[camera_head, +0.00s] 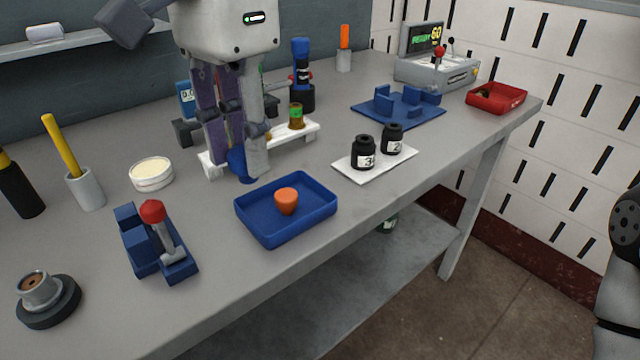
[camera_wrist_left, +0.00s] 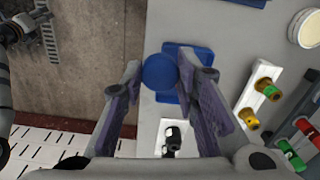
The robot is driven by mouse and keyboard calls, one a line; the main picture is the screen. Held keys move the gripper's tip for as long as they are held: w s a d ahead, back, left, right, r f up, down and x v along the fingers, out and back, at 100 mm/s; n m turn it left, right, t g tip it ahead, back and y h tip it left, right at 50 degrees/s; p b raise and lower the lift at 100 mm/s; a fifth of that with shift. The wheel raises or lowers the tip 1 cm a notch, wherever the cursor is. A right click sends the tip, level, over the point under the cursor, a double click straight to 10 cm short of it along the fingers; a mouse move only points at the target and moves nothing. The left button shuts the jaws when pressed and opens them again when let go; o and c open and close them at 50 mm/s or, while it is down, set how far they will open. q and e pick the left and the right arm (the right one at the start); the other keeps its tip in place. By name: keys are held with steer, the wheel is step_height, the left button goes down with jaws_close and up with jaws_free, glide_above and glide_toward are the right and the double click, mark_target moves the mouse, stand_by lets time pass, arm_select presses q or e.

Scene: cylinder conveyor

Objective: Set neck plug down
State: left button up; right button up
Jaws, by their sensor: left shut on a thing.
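My left gripper (camera_head: 236,168) is shut on a round blue piece, the likely neck plug (camera_head: 240,160). It hangs between the fingertips, partly hidden by them, in front of the white rack. In the left wrist view the blue piece (camera_wrist_left: 160,72) shows as a ball between the two fingers (camera_wrist_left: 158,82), with the blue tray (camera_wrist_left: 203,53) behind it. In the head view the blue tray (camera_head: 262,236) lies to the right of the gripper, with an orange plug (camera_head: 287,200) in it. I cannot tell how far the held piece is above the table.
A white rack (camera_head: 290,141) with a brown-green vial stands behind the gripper. Two black jars (camera_head: 363,153) stand on a white mat (camera_head: 346,169). A blue holder with a red-topped lever (camera_head: 152,211) and a round white tub (camera_head: 151,173) lie to the left.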

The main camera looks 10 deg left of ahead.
arm_select(q)
steer(key=w+f, duration=0.3)
steer(key=w, duration=0.1)
steer(key=w+f, duration=0.3)
steer(key=w, duration=0.1)
steer(key=w+f, duration=0.3)
steer(key=w, duration=0.1)
steer(key=shift+w+a+b, duration=0.25)
steer(key=shift+b, duration=0.1)
steer(key=shift+w+f, duration=0.2)
steer(key=shift+f, duration=0.1)
step_height(320, 180, down, 3)
steer(key=shift+w+f, duration=0.1)
steer(key=shift+w, duration=0.05)
steer(key=shift+c, duration=0.2)
steer(key=o, duration=0.8)
steer(key=shift+f, duration=0.1)
arm_select(e)
steer(key=shift+s+f+g, duration=0.3)
steer(key=shift+s+f, duration=0.2)
steer(key=shift+s, duration=0.25)
arm_select(q)
step_height(320, 180, up, 12)
steer(key=shift+r, duration=0.15)
arm_select(e)
steer(key=shift+s+f, duration=0.25)
steer(key=shift+s, duration=0.05)
